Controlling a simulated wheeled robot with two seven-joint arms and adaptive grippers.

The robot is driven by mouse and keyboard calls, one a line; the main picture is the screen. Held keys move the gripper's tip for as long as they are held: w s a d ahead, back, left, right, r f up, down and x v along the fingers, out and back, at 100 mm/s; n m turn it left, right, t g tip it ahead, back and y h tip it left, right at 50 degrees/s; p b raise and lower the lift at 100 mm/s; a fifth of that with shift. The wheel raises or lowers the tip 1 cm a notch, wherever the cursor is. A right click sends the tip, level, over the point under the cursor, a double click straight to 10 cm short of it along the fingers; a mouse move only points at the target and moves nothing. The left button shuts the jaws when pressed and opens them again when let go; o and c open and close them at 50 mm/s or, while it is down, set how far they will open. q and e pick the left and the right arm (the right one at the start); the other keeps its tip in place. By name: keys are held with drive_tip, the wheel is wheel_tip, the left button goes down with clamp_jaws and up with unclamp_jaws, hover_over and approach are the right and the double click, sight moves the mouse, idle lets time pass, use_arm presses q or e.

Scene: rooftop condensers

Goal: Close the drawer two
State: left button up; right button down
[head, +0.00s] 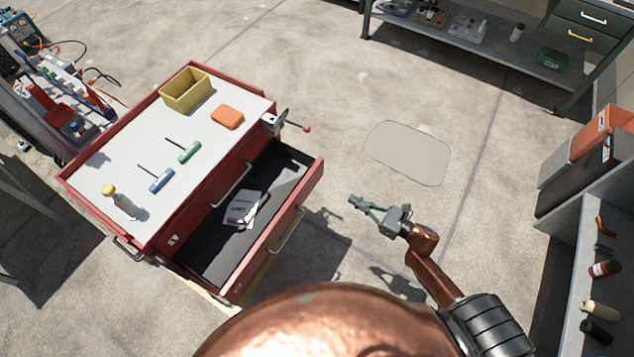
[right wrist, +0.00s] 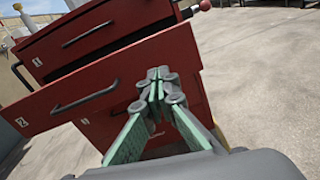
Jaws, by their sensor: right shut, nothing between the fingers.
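A red tool cabinet (head: 190,215) stands left of centre in the head view, with one drawer (head: 292,228) pulled far out. That drawer holds a white booklet or box (head: 243,208) on its dark floor. In the right wrist view the pulled-out drawer front (right wrist: 130,75) carries a label that reads 2 and a dark bar handle (right wrist: 86,97). My right gripper (head: 356,203) is shut and empty, to the right of the drawer front and apart from it in the head view. In the right wrist view its fingers (right wrist: 157,88) overlap the drawer front. My left gripper is out of view.
On the cabinet top are a yellow bin (head: 186,92), an orange block (head: 227,117), green and blue T-handle tools, and a bottle. A small red-knobbed vise (head: 275,124) juts from its edge. A shelf unit (head: 575,210) stands at right. Concrete floor right of the drawer is clear.

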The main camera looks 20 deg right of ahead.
drive_tip(key=r+n, duration=0.1)
drive_tip(key=n, duration=0.1)
drive_tip(key=y, duration=0.1)
approach(311, 178)
drive_tip(key=x, duration=0.4)
drive_tip(key=b+x, duration=0.1)
drive_tip(key=shift+w+a+r, duration=0.25)
drive_tip(key=shift+a+r, duration=0.1)
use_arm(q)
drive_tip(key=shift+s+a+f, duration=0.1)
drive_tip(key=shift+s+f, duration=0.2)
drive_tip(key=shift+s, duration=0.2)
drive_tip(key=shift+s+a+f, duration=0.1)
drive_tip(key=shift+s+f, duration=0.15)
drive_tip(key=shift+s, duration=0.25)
use_arm(e)
drive_tip(key=shift+w+a, duration=0.3)
drive_tip(key=shift+w, duration=0.1)
